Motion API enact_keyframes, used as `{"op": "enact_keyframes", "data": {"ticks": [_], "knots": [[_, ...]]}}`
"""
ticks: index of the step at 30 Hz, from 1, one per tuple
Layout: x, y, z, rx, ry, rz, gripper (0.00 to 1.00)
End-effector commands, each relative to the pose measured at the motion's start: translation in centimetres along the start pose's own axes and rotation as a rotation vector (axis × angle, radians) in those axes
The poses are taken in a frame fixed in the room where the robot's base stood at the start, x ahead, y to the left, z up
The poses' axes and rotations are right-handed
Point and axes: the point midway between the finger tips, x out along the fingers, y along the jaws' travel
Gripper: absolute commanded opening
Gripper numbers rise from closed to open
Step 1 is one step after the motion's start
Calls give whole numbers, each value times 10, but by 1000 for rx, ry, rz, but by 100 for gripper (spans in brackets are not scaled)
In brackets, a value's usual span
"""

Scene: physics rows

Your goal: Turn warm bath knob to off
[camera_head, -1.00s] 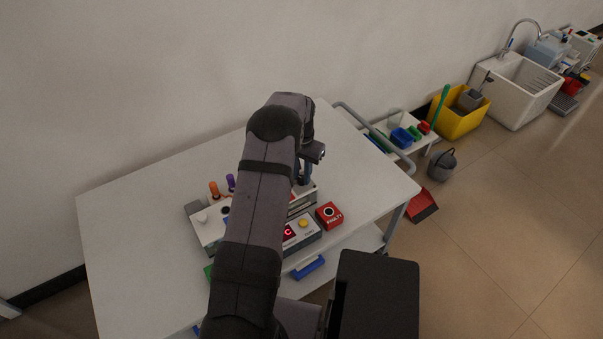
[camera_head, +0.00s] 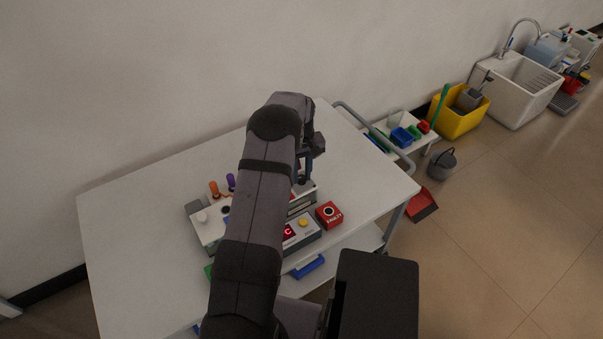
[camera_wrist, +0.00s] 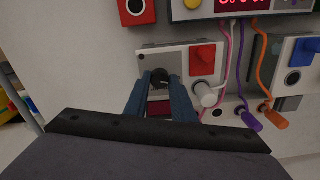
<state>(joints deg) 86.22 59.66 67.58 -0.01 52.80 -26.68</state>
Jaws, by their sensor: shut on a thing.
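A black round knob (camera_wrist: 160,77) sits on a grey panel unit (camera_wrist: 178,57) in the wrist view; I take it for the warm bath knob, but I cannot read a label. The blue fingers of my gripper (camera_wrist: 160,84) are on both sides of the knob and shut on it. The knob's pointer and marks are too small or covered to read. In the head view my gripper (camera_head: 303,176) is over the right part of the equipment, and my arm hides the knob. The unit's right end (camera_head: 303,201) shows beside my arm.
Orange (camera_wrist: 275,118) and purple (camera_wrist: 250,119) plugs with cables are further right. A red box (camera_head: 329,215) stands near the unit on the white table (camera_head: 130,220).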

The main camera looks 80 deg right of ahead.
Motion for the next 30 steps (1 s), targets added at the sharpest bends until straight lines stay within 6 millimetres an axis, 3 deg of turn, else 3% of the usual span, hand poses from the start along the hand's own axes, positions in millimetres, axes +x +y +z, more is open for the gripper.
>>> {"op": "enact_keyframes", "data": {"ticks": [20, 21, 23, 30], "knots": [[-1, 0, -1, -75, 2, 1, 1], [-1, 0, -1, -75, 2, 1, 28], [-1, 0, -1, -75, 2, 1, 42], [0, 0, 0, -74, 1, 1, 42]]}}
